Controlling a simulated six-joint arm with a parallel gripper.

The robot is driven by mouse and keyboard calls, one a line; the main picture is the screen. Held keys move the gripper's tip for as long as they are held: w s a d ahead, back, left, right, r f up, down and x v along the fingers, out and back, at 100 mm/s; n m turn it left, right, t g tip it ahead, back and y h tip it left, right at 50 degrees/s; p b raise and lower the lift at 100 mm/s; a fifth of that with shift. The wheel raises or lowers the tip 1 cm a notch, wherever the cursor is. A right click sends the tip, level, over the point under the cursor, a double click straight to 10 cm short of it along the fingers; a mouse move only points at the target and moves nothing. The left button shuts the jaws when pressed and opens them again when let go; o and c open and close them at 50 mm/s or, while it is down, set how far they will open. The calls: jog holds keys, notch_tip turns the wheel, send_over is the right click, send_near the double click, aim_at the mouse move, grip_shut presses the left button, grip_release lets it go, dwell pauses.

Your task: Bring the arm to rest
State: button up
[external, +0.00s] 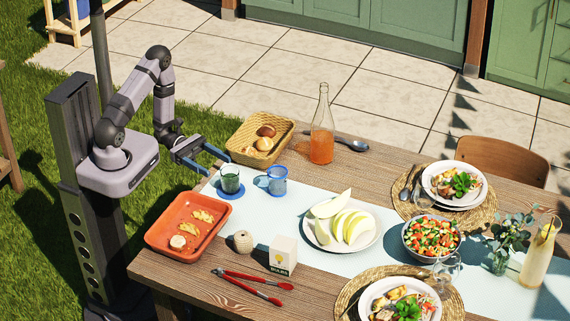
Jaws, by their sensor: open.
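My gripper (213,159) is at the left end of the wooden garden table, held in the air by the bent arm. Its jaws are open, with nothing seen between them. The gripper appears apart from the glass, but the exact gap is hard to tell. A blue glass (277,181) stands just to the right. A wicker basket (240,148) with bread is behind the gripper.
An orange tray (160,243) with food sits at the table's left edge. A bottle of orange drink (322,140), a plate of melon slices (316,239), a small box (283,255) and red tongs (255,281) are farther right. Place settings fill the right side.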

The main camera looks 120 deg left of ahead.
notch_tip(320, 180, up, 6)
jog(key=d+m+g+h+p, duration=0.2)
jog(key=m+h+p, duration=0.1)
jog(key=p, duration=0.1)
jog(key=d+m+g+h, duration=0.1)
jog(key=d+m+g, duration=0.1)
jog(key=d, duration=0.2)
jog(key=s+d+f+m+g+h+b, duration=0.1)
jog(key=d+m+g, duration=0.2)
jog(key=d, duration=0.1)
jog(key=d+f+m+g+h, duration=0.1)
jog(key=d+m+g+h, duration=0.1)
jog(key=d, duration=0.2)
jog(key=shift+s+f, duration=0.15)
jog(key=shift+s, duration=0.05)
jog(key=s+d+f+m+g+y+b, duration=0.2)
jog(key=s+d+f+m+g+y, duration=0.35)
jog(key=s+m+g, duration=0.5)
jog(key=w+a+r+m+t+y, duration=0.2)
jog(key=w+m+y, duration=0.45)
jog(key=m, duration=0.65)
notch_tip(320, 180, up, 11)
jog(key=p, duration=1.1)
jog(key=shift+s+a+r+n, duration=0.15)
jog(key=shift+s+n, duration=0.2)
jog(key=shift+s, duration=0.1)
